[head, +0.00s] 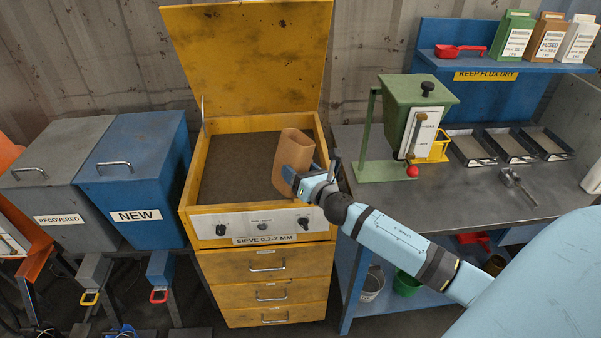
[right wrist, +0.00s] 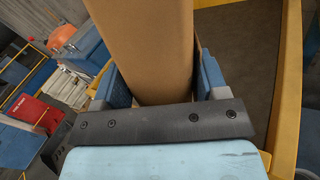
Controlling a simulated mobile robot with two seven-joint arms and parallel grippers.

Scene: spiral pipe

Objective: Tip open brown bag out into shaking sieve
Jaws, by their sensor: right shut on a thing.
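The brown bag (head: 292,160) is held over the right part of the yellow sieve's tray, tilted a little in the head view. My right gripper (head: 296,178) is shut on it. In the right wrist view the bag (right wrist: 148,50) stands between the two blue fingers (right wrist: 160,90). The sieve (head: 188,200) has its yellow lid (head: 245,55) raised. Its mesh bed (head: 235,165) is dark brown and even; it also shows in the right wrist view (right wrist: 238,60). The inside of the bag cannot be made out. My left gripper is out of view.
The grey RECOVERED bin (head: 65,180) and blue NEW bin (head: 135,185) stand left of the sieve. To the right, a bench (head: 450,195) carries a green hopper (head: 405,105) and several trays (head: 510,145). A blue shelf (head: 480,65) holds a red scoop (head: 458,50) and upright bags (head: 550,38).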

